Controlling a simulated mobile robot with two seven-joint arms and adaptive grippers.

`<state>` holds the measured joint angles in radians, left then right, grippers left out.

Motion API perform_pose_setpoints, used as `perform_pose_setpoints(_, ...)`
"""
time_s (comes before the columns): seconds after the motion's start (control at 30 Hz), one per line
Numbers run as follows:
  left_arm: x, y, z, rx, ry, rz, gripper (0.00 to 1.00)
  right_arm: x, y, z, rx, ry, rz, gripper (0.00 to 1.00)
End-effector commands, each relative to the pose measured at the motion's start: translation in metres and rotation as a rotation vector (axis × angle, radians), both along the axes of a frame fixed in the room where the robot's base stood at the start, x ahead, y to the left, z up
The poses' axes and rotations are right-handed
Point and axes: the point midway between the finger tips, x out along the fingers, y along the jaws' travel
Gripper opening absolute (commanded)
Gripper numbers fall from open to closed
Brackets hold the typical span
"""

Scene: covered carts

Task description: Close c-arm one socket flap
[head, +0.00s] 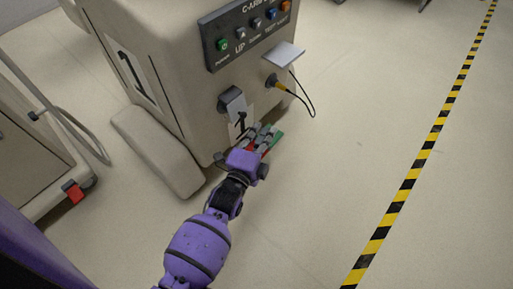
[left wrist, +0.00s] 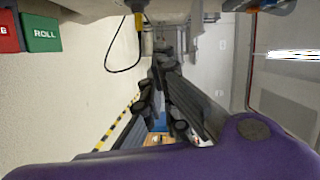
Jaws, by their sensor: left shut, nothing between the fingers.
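The beige c-arm cart (head: 170,70) stands at the top of the head view. A pale grey flap (head: 285,53) sticks out from its front, raised above a socket with a yellow-ended plug (head: 272,81) and black cable. The plug also shows in the left wrist view (left wrist: 138,20). My left gripper (head: 265,133) is shut and empty, low in front of the cart, below the flap and apart from it. In the left wrist view its dark fingers (left wrist: 165,75) point away from the camera. My right gripper is in neither view.
A button panel (head: 250,30) is above the flap. A dark grey fitting (head: 232,101) projects left of the plug. A green ROLL pedal (left wrist: 40,33) is beside a red one low down. Another cart (head: 30,150) stands left; floor right of the cart is clear to the striped tape (head: 405,185).

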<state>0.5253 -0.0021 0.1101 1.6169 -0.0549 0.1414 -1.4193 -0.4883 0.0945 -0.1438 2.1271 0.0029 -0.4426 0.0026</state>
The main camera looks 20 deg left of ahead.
Motion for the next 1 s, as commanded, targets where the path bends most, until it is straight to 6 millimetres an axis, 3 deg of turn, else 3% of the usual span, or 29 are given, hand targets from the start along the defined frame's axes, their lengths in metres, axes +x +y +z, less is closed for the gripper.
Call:
perform_pose_setpoints(0.03, 0.011, 0.0, -0.004, -0.001, 0.0, -0.001, 0.0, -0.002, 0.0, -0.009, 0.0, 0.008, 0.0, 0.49)
perform_pose_setpoints(0.1, 0.01, 0.015, -0.006, 0.005, 0.002, 0.0, 0.0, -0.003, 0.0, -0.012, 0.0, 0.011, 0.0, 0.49)
perform_pose_setpoints(0.3, 0.016, 0.034, -0.007, 0.001, 0.001, 0.001, 0.0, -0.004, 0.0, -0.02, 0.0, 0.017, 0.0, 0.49)
perform_pose_setpoints(0.73, 0.017, 0.039, -0.006, 0.001, 0.0, 0.002, 0.0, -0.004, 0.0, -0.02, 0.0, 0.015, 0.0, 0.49)
perform_pose_setpoints(1.0, 0.023, 0.055, -0.022, 0.144, -0.051, 0.002, 0.0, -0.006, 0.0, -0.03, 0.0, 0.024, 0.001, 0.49)
